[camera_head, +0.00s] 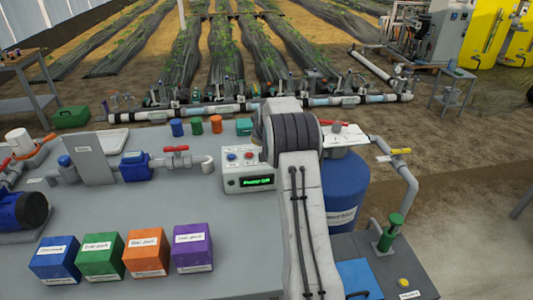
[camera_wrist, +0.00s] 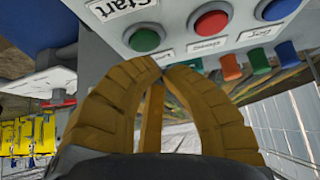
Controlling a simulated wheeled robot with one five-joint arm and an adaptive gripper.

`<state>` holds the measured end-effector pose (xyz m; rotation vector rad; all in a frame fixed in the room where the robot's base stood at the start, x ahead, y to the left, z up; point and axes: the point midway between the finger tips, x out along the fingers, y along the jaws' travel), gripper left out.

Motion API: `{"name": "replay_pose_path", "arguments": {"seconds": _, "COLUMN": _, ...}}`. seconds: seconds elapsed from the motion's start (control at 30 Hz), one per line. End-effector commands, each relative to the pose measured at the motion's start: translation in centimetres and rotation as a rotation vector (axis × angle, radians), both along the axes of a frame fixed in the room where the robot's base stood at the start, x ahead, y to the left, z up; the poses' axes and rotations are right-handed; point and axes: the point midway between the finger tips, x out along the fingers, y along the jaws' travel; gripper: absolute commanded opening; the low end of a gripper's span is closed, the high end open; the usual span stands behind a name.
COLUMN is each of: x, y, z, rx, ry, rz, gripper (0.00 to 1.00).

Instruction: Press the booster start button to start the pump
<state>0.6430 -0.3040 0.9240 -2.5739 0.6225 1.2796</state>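The control box (camera_head: 246,172) stands on the grey bench, with a lit green display (camera_head: 257,182). In the head view its blue button (camera_head: 231,156) and red button (camera_head: 249,155) show; I see no green button there, and my arm covers the area to the right. In the wrist view the green button (camera_wrist: 146,38) sits beside a white "Start" label (camera_wrist: 118,8), with a red button (camera_wrist: 210,22) and a blue button (camera_wrist: 277,8) to its right. My gripper (camera_wrist: 164,68) is shut and empty, its tips just below the green button in the picture. Contact cannot be told.
Blue, green, orange and purple boxes (camera_head: 193,249) line the bench front. A red-handled valve (camera_head: 175,150) and pipe lie left of the control box. Small coloured containers (camera_head: 196,126) stand behind it. A large blue drum (camera_head: 343,192) stands to the right of my arm.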

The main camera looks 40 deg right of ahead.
Motion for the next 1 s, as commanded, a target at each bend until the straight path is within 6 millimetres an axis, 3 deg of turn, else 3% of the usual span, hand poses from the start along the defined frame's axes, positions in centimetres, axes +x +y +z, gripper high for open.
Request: {"name": "replay_pose_path", "arguments": {"seconds": 1.0, "x": -0.03, "y": -0.05, "z": -1.06, "rx": -0.001, "ry": 0.000, "rz": -0.001, "gripper": 0.00}}
